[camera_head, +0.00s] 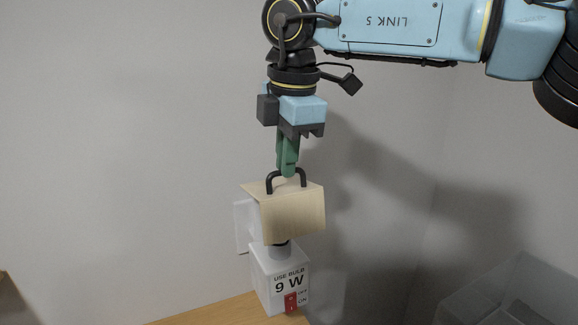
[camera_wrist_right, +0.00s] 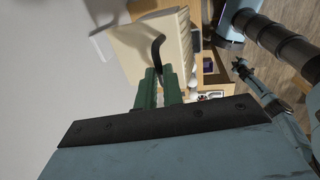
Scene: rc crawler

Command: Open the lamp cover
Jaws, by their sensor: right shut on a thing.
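The lamp cover (camera_head: 292,214) is a cream, box-like shade with a black loop handle (camera_head: 286,173) on top. It sits above the white lamp base (camera_head: 264,284), which reads "USE BULB 9 W" and has a red switch (camera_head: 291,302). A grey neck shows between cover and base; any bulb is hidden. My right gripper (camera_head: 288,172) points down with its green fingers shut on the handle. In the right wrist view, the fingers (camera_wrist_right: 158,92) meet the black handle, with the cover (camera_wrist_right: 150,45) beyond.
The lamp stands on a wooden surface (camera_head: 215,312) near a plain wall. A white plate (camera_head: 242,222) is on the wall behind the cover. A clear container (camera_head: 510,290) is at the lower right. Open air lies left of the lamp.

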